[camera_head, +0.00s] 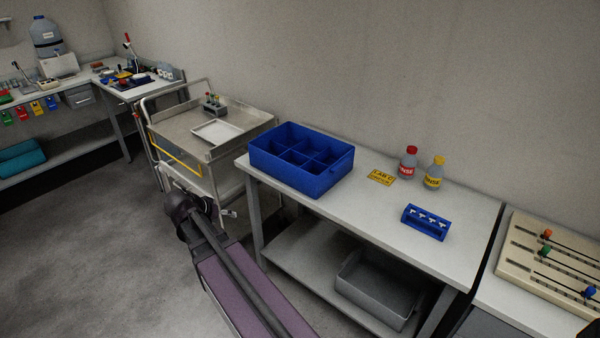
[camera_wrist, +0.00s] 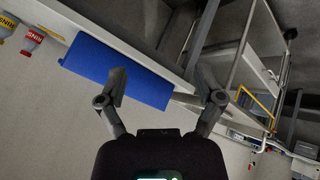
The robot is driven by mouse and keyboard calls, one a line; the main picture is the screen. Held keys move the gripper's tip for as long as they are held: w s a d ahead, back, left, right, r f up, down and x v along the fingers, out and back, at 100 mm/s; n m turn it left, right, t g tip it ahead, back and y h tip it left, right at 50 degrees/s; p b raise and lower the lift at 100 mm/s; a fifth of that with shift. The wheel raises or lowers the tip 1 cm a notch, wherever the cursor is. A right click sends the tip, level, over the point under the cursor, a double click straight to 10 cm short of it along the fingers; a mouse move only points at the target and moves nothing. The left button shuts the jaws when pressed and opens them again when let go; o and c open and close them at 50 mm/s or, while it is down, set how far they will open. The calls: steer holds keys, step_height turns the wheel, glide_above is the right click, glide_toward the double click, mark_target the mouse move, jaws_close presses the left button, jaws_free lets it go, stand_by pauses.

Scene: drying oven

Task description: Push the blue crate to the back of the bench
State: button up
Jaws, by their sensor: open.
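The blue crate (camera_head: 318,179) stands upright on the left end of the bench (camera_head: 375,224), close to the front edge. It is open-topped with several compartments, which look empty. The crate also shows in the wrist view (camera_wrist: 88,62) as a plain blue side, left of centre, in a picture that looks upside down. My gripper (camera_wrist: 162,82) is open and empty, its two fingers spread. The left fingertip overlaps the crate's side in the picture; I cannot tell whether they touch. In the head view my arm reaches up in front of the bench's left end, and the fingers are not clear.
A metal cart (camera_head: 180,127) is left of the bench. A grey bin (camera_head: 375,290) sits on the lower shelf. The wall is behind.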

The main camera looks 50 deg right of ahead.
steer(key=w+d+m+h+b, duration=0.4)
steer(key=d+h+b, duration=0.1)
steer(key=d+b, duration=0.2)
steer(key=w+d+f+m+h+b, duration=0.1)
steer(key=w+d+m+h+b, duration=0.2)
steer(key=d+b, duration=0.4)
steer(key=d+m+h, duration=0.1)
steer(key=d+h, duration=0.1)
steer(key=d, duration=0.1)
steer(key=shift+w+d+f+m+t, duration=0.2)
steer(key=shift+w+m+t, duration=0.1)
steer(key=shift+w+m, duration=0.1)
glide_toward(279, 166)
steer(key=shift+w+d, duration=0.15)
steer(key=shift+d, duration=1.85)
steer(key=shift+d, duration=0.15)
